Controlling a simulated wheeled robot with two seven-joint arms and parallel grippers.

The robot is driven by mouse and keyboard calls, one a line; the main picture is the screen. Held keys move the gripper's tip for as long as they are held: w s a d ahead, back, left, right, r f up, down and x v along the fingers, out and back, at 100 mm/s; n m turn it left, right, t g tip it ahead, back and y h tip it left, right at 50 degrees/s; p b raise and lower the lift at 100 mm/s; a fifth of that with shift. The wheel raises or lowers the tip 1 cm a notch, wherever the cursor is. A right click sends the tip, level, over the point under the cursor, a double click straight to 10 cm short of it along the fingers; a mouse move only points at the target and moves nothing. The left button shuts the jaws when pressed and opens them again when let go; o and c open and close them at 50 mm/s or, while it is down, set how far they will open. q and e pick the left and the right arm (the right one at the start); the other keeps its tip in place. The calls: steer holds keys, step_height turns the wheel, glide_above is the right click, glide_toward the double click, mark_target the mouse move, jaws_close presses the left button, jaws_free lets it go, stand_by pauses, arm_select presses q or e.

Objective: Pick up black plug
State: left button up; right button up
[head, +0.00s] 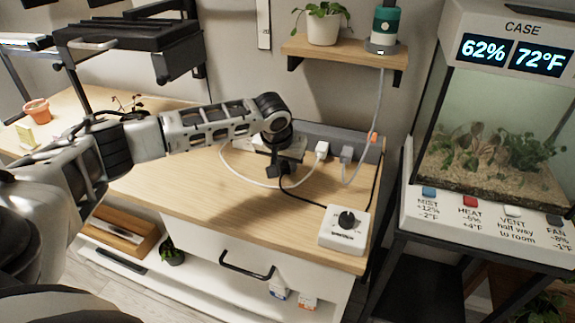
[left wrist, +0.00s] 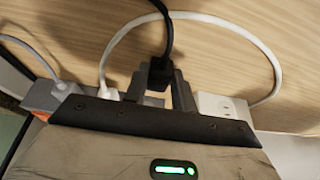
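The black plug (left wrist: 159,73) is between the fingertips of my left gripper (left wrist: 160,76) in the left wrist view, with both fingers against its sides. Its black cord runs up the picture from it. In the head view my left gripper (head: 281,170) points down over the wooden worktop, in front of the power strip. There the cord runs from the fingers to a white box with a black knob (head: 345,225). The plug's prongs are hidden. My right gripper is not in view.
The power strip (head: 370,148) holds a white plug (head: 322,149) and a grey plug (head: 346,153); a white cord loops around my gripper. A shelf (head: 345,52) hangs above, and a terrarium case (head: 490,150) stands at the right. The worktop's front is clear.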

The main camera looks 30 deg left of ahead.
arm_select(q)
steer(key=c, duration=0.4)
steer(key=shift+r, duration=0.1)
